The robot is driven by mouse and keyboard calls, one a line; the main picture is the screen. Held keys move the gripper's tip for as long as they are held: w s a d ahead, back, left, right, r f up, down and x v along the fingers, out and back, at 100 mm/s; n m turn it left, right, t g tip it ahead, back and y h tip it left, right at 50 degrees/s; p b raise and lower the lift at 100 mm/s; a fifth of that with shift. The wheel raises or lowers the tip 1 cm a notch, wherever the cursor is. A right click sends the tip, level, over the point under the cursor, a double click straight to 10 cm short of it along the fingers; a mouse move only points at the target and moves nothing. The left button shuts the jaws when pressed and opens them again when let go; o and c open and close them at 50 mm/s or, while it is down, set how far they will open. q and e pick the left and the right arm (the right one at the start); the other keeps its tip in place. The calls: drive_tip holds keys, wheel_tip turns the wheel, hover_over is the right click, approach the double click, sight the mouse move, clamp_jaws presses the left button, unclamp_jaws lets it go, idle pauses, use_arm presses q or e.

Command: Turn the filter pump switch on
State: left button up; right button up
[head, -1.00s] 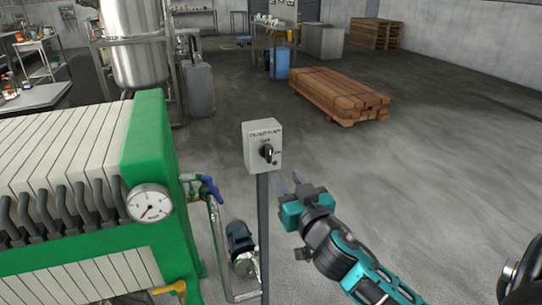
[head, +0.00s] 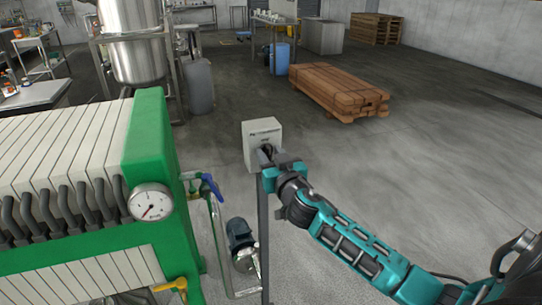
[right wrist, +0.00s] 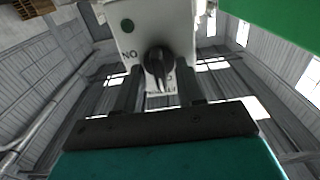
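The filter pump switch is a light grey box (head: 262,131) on a thin dark post (head: 263,240). My right gripper (head: 265,156) is in front of the box and hides most of the knob in the head view. In the right wrist view its two fingers (right wrist: 159,80) stand apart on either side of the knob, with gaps visible. My left gripper is not in view.
A green filter press (head: 150,130) with a pressure gauge (head: 150,202) stands left of the post. A blue-handled valve (head: 211,187) and a small pump (head: 241,242) are between them. Stacked timber (head: 338,90) lies farther back. The floor right of the post is clear.

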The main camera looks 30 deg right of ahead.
clamp_jaws()
drive_tip(key=shift+n, duration=0.3)
idle(0.3)
drive_tip(key=n, duration=0.3)
drive_tip(key=shift+a, duration=0.1)
drive_tip(key=n, duration=0.5)
drive_tip(key=shift+f, duration=0.1)
drive_tip(key=n, duration=0.5)
drive_tip(key=shift+a+f, duration=0.1)
drive_tip(key=shift+n, duration=2.1)
drive_tip(key=shift+f, duration=0.1)
